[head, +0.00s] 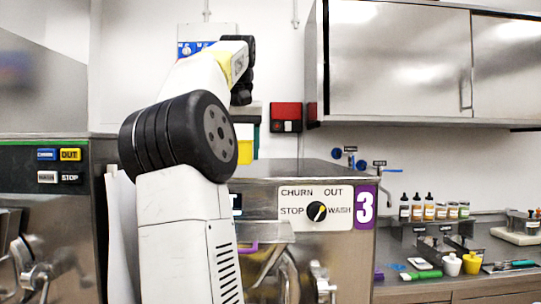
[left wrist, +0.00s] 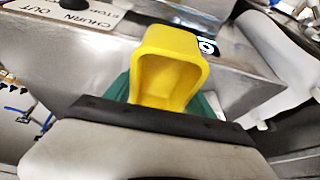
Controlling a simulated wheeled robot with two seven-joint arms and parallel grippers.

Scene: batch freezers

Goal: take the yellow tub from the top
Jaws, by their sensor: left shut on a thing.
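The yellow tub (left wrist: 168,62) shows large in the left wrist view, its open mouth facing the camera. The fingertips' contact is hidden. My right gripper is not in view.
The machine marked 3 (head: 290,172) has a control dial and a steel top. Steel wall cabinets (head: 400,60) hang at the right, and a red box (head: 286,115) is on the wall. A counter at the right holds bottles (head: 428,208) and small tubs.

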